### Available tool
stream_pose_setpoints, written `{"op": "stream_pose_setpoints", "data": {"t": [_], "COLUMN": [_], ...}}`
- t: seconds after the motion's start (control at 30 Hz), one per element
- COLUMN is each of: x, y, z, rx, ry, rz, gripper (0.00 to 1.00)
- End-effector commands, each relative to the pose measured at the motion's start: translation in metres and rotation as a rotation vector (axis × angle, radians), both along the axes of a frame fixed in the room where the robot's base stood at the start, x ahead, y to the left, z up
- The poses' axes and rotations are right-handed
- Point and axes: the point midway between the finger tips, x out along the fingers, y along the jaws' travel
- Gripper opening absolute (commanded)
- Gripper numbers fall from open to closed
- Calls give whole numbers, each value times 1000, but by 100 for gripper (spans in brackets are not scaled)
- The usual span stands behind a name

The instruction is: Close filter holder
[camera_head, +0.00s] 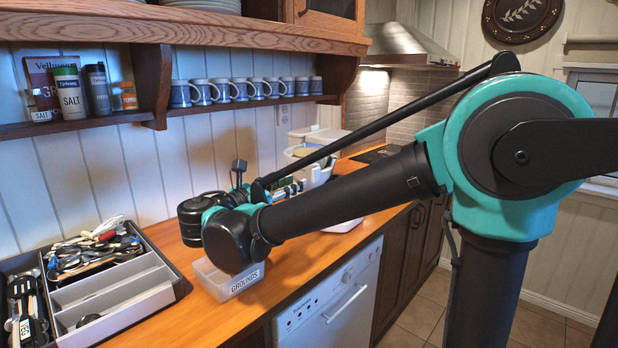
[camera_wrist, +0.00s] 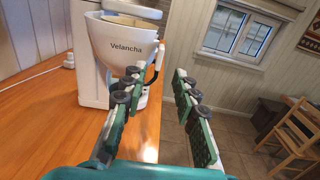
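The white filter holder (camera_wrist: 112,45), marked "Velancha", is in the upper left of the wrist view. Its top is uncovered and shows a cream-coloured inside, so it stands out from the white coffee machine (camera_wrist: 88,75). My gripper (camera_wrist: 158,84) is open and empty, with green-padded fingers apart. The left finger overlaps the holder's lower right in the picture; I cannot tell whether they touch. In the head view my gripper (camera_head: 288,190) is near the white machine (camera_head: 318,168), partly hidden behind my arm.
A clear box marked "GROUNDS" (camera_head: 228,282) stands on the wooden counter (camera_head: 280,290) near my arm. A utensil tray (camera_head: 110,300) is at the left. Several mugs (camera_head: 225,90) hang or stand on the shelf above. A chair (camera_wrist: 298,130) and open floor are to the right.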

Motion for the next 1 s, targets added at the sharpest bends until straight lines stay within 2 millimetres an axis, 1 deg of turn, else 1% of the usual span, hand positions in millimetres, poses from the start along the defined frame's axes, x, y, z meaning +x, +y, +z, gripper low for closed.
{"op": "stream_pose_setpoints", "data": {"t": [0.03, 0.2, 0.4, 0.57, 0.8, 0.87, 1.0], "x": [8, 33, 52, 57, 58, 58, 58], "y": [-8, -25, -37, -41, -41, -41, -41], "z": [0, 0, 0, 0, 0, 0, 0], "rx": [0, 0, 0, 0, 0, 0, 1], "ry": [0, 0, 0, 0, 0, 0, 1], "rz": [-5, -5, -2, 0, 0, 0, 0], "gripper": [29, 29, 29, 29, 29, 23, 6]}}
